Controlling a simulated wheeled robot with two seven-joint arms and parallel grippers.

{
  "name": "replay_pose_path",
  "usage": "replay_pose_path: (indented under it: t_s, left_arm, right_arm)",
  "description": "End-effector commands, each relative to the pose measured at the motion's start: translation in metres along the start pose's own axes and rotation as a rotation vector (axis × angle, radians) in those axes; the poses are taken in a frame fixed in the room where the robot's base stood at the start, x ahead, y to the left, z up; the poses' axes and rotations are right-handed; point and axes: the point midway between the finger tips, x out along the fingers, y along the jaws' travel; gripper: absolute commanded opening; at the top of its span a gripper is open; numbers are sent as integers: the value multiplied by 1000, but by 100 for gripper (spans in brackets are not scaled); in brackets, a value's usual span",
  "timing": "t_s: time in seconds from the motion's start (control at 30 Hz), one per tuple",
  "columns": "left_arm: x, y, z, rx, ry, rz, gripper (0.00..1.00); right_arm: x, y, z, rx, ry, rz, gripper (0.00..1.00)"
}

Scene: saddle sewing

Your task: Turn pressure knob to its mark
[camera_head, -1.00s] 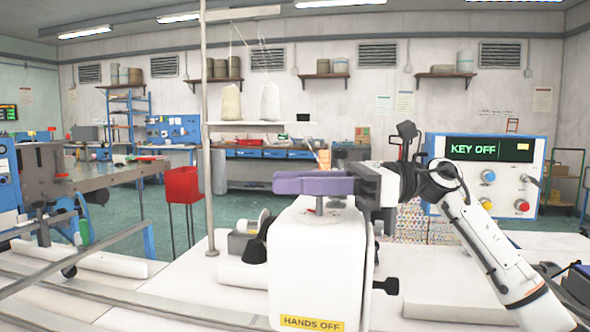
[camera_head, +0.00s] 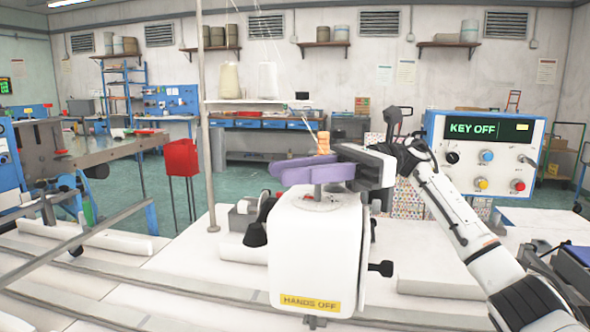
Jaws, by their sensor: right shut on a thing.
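The white sewing machine head (camera_head: 315,245) stands in the middle with a yellow "HANDS OFF" label. On its top is a round dial plate with small red marks (camera_head: 322,204). A short grey part of the pressure knob (camera_head: 318,191) shows just above that plate. My right gripper (camera_head: 298,168), with purple fingers, comes in from the right and lies level over the machine top. It is shut on the pressure knob; the fingers hide most of the knob and any pointer on it. My left gripper is not in view.
A blue control box (camera_head: 485,155) reading "KEY OFF", with several knobs, stands at the right. A vertical pole (camera_head: 207,120) rises left of the machine. A black side knob (camera_head: 380,268) juts out right of the machine. An orange stacked item (camera_head: 323,143) shows above the fingers.

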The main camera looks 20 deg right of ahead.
Motion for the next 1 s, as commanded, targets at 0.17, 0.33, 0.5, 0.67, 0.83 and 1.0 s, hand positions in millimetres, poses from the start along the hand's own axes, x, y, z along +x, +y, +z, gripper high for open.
replay_pose_path:
  t_s: [0.17,0.33,0.5,0.67,0.83,1.0]
  left_arm:
    - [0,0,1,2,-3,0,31]
    - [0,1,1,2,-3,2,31]
    - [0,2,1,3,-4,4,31]
    - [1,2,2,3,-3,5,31]
    - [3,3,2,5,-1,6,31]
    - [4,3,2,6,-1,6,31]
  right_arm:
    - [1,0,-3,3,6,2,33]
    - [1,0,-2,3,5,1,48]
    - [0,0,-1,2,3,1,48]
    - [-8,0,-2,2,3,-1,48]
    - [-38,-1,-1,2,1,-4,48]
    - [-73,-1,0,2,1,-4,48]
